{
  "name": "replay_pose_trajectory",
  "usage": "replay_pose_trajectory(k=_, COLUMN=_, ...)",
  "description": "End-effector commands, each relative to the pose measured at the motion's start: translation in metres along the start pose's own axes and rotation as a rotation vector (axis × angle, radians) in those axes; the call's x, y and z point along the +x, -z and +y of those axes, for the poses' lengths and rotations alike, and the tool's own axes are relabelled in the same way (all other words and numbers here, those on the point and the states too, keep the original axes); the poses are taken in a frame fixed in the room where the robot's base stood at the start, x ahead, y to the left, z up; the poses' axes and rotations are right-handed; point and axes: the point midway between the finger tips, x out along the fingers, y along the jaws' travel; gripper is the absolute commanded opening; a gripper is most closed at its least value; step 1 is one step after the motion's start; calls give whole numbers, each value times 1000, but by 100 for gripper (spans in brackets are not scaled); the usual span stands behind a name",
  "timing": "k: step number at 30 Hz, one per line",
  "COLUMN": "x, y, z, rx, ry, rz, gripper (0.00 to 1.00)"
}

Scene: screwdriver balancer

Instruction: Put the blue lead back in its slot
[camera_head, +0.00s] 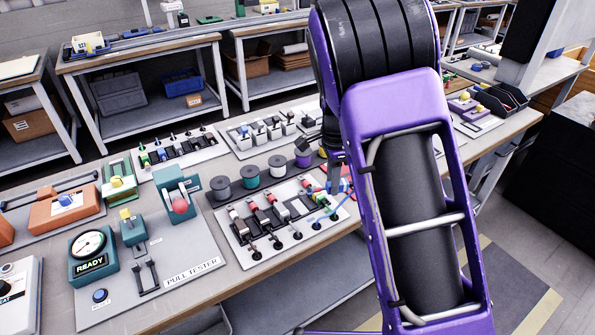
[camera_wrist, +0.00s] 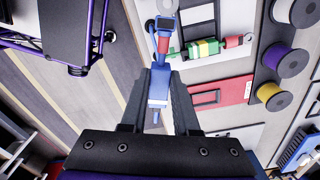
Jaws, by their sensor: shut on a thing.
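The blue lead (camera_wrist: 157,88) shows in the wrist view as a blue body with a red section and a blue end above it. My gripper (camera_wrist: 160,80) is shut on the blue body between its two dark fingers. In the head view my gripper (camera_head: 335,172) points down over the right end of the white lead rack (camera_head: 232,238), and my arm hides part of that area. Blue parts of the lead (camera_head: 344,186) show just beside the fingers. I cannot tell whether the lead touches the rack or which slot is under it.
The pull tester (camera_head: 182,262) is left of the rack. A second rack of coloured parts (camera_head: 176,150) is at the back. The table's front edge is close.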

Motion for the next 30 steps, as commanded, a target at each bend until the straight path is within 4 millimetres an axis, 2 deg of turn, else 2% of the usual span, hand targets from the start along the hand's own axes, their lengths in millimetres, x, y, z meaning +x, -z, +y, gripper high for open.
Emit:
replay_pose_trajectory(k=12, x=10, y=-48, z=-52, rx=804, ry=-6, rz=-10, gripper=0)
replay_pose_trajectory(k=18, x=15, y=-66, z=-68, rx=1094, ry=-12, rz=-17, gripper=0)
replay_pose_trajectory(k=24, x=17, y=-74, z=-73, rx=1224, ry=-16, rz=-19, gripper=0)
replay_pose_trajectory(k=30, x=24, y=-74, z=-74, rx=1239, ry=-17, rz=-19, gripper=0)
